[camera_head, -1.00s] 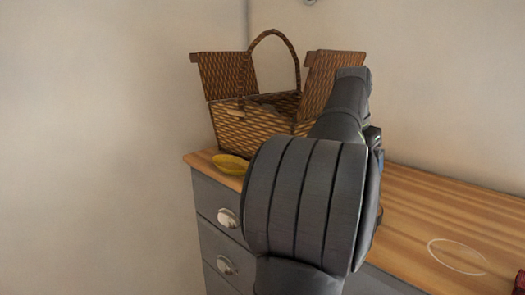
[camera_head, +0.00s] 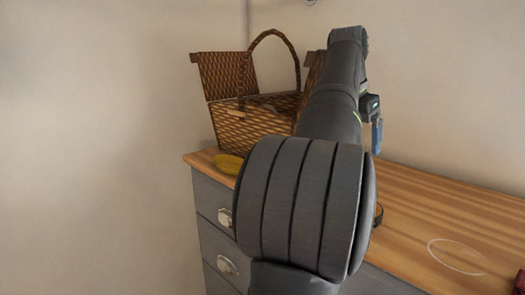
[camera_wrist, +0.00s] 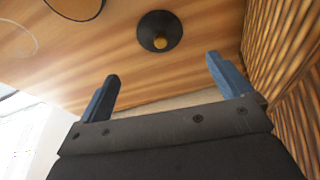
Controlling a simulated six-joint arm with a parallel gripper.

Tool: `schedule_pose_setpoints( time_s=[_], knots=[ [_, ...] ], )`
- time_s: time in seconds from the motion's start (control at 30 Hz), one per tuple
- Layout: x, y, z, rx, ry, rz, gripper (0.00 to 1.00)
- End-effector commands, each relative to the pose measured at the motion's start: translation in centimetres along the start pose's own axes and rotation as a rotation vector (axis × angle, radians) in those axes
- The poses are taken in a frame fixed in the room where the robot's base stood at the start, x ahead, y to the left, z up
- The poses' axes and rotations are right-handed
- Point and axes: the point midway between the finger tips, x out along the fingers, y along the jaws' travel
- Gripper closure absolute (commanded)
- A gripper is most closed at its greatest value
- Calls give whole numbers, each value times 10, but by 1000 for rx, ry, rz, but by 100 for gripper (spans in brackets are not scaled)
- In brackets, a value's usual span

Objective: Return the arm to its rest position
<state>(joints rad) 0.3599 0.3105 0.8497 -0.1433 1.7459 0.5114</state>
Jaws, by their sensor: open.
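My gripper (camera_wrist: 165,85) shows in the wrist view with its two blue fingers spread wide and nothing between them. It is above the wooden dresser top (camera_wrist: 125,60), beside the wicker basket (camera_wrist: 285,60). In the head view, my arm rises in front of the dresser and hides part of the basket (camera_head: 240,125).
The basket stands open-lidded at the dresser's back corner. A yellow object (camera_head: 228,164) lies in front of it. A dark round thing with a tan knob (camera_wrist: 159,32) is on the top in the wrist view. A thin pale ring (camera_head: 457,256) lies on the right; a red thing (camera_head: 519,280) is at the edge.

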Motion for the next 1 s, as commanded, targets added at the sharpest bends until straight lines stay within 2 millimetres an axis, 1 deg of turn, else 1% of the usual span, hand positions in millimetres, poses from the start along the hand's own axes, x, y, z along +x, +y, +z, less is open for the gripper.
schedule_pose_setpoints(
  time_s=[0.03,0.17,0.4,0.63,0.7,0.87,1.0],
  knots=[
    [10,1,1,0,-5,3,4],
    [32,1,1,0,-5,3,4],
    [78,1,0,0,-4,3,4],
    [117,1,2,0,-3,2,4],
    [99,0,-4,1,3,-1,4],
    [73,0,-11,1,3,-1,4],
    [59,23,-14,5,1,1,4]
  ],
)
